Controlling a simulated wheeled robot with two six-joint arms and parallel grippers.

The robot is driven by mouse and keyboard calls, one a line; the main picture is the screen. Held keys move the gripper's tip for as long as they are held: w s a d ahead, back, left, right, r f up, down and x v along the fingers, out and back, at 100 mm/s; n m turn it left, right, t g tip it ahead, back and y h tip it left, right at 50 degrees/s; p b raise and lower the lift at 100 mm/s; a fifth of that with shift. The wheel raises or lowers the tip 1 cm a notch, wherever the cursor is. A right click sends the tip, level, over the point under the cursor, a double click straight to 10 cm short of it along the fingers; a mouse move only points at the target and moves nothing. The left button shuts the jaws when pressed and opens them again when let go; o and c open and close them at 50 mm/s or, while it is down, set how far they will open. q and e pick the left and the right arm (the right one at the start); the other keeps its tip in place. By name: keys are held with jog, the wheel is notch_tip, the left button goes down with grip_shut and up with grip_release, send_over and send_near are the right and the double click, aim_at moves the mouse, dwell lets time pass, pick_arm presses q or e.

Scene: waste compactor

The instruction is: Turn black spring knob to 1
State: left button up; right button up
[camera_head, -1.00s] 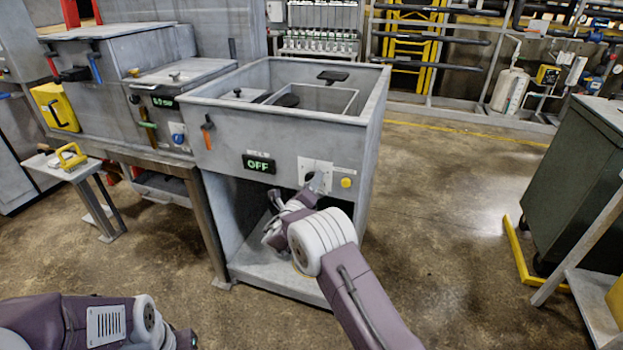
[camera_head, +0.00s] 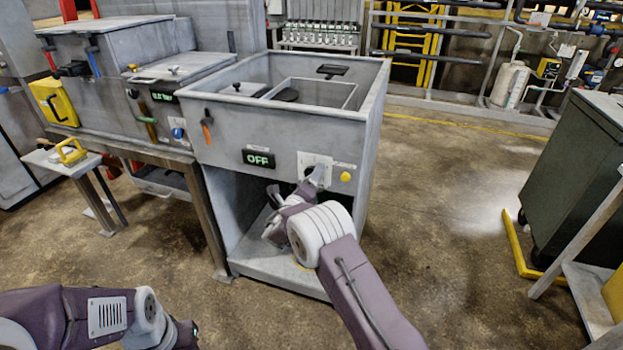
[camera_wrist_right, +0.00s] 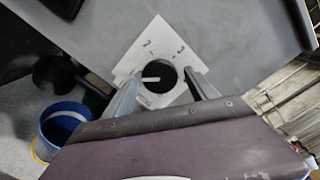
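The black knob (camera_wrist_right: 160,78) sits on a white plate (camera_wrist_right: 158,47) marked with a 2 and a 3; a white pointer line shows at its left side. In the right wrist view, my right gripper (camera_wrist_right: 162,73) is open, with one finger on each side of the knob; I cannot tell whether they touch it. In the head view, my right gripper (camera_head: 317,176) is at the white plate (camera_head: 325,159) on the grey machine front and partly hides the knob. My left arm is at the bottom left; its gripper is out of view.
A display (camera_head: 258,159) left of the plate reads OFF. A yellow button (camera_head: 346,176) is right of the plate. An orange-handled lever (camera_head: 207,130) is higher on the left. Below is an open bay with a blue bucket (camera_wrist_right: 65,128).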

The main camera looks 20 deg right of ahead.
jog(key=p+v, duration=0.1)
jog(key=v, duration=0.8)
